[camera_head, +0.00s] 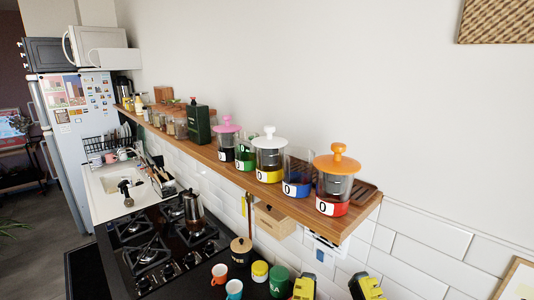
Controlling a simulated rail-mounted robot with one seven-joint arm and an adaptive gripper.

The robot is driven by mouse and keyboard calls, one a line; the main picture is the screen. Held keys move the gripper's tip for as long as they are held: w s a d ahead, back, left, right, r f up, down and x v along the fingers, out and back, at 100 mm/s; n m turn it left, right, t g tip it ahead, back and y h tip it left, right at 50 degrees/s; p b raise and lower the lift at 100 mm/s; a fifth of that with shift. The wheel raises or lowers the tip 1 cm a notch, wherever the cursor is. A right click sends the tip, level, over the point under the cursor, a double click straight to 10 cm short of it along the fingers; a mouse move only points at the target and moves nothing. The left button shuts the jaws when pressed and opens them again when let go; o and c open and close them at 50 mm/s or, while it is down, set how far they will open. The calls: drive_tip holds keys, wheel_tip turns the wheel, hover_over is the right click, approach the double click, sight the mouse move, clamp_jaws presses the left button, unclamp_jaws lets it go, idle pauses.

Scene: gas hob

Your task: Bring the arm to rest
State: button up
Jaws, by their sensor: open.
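My gripper (335,287) shows at the bottom edge, right of the middle, as two yellow and black fingers. The fingers stand apart, and nothing shows between them. The rest of my arm is outside the picture. The fingers appear in front of the tiled wall, below the right end of the wooden shelf (222,160).
The shelf carries several jars, including one with an orange lid (337,182) and one with a white lid (269,155). A moka pot (194,208) stands on the gas hob (150,250). A green canister (279,281) and cups (219,273) stand left of my gripper.

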wheel_tip(320, 180, up, 20)
drive_tip(key=p, duration=1.7)
drive_tip(key=shift+p, duration=0.3)
